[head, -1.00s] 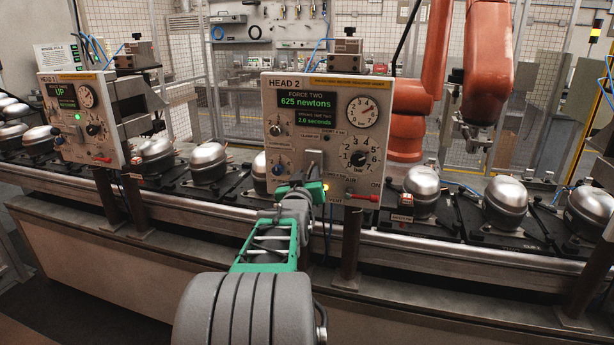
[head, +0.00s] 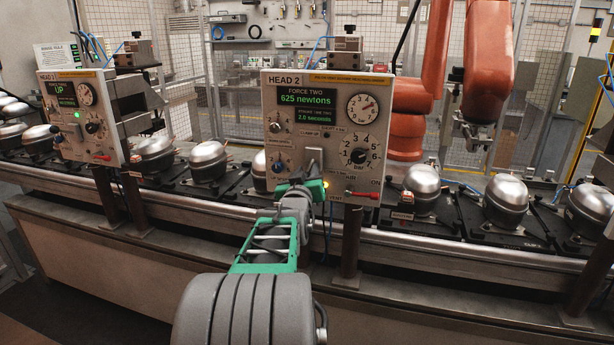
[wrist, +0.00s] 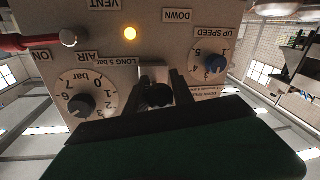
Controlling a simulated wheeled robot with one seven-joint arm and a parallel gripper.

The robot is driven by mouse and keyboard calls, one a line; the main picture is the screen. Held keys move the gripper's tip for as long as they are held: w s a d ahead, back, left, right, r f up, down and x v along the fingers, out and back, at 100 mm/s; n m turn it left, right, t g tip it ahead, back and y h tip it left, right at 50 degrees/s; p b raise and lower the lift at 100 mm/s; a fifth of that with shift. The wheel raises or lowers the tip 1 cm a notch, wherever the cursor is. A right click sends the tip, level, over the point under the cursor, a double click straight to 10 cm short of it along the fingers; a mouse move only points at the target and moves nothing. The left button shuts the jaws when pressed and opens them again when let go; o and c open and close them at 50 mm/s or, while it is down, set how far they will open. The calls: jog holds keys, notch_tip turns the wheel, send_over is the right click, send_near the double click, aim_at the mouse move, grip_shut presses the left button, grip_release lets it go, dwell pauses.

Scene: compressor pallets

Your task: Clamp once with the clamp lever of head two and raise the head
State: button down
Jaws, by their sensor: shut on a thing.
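The head two panel (head: 327,135) faces me, its display reading "FORCE TWO 625 newtons" and "2.0 seconds". My gripper (head: 303,187) is at the panel's lower middle, in front of a pale upright plate. In the wrist view, which shows the panel upside down, my gripper (wrist: 160,90) is shut on the clamp lever, whose dark round knob (wrist: 158,95) shows between the fingers. The lever is mostly hidden by my gripper in the head view. An amber lamp (head: 325,184) is lit beside it; it also shows in the wrist view (wrist: 130,33).
A pressure dial knob (head: 359,156) and a red-handled air valve (head: 362,195) are right of my gripper; a blue speed knob (head: 279,167) is left. The head one panel (head: 82,120) reads "UP". Silver compressors (head: 422,180) line the conveyor. An orange robot arm (head: 488,50) stands behind.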

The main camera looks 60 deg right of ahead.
jog(key=h+b, duration=0.1)
jog(key=b, duration=0.3)
jog(key=h+b, duration=0.1)
jog(key=b, duration=0.4)
jog(key=shift+w+d+f+t, duration=0.1)
jog(key=shift+d+f+t, duration=0.1)
jog(key=shift+f+t, duration=0.15)
jog(key=c, duration=1.1)
grip_release()
jog(key=shift+f, duration=0.1)
jog(key=b+v, duration=0.1)
jog(key=v, duration=0.6)
jog(key=shift+a, duration=0.4)
jog(key=shift+f, duration=0.15)
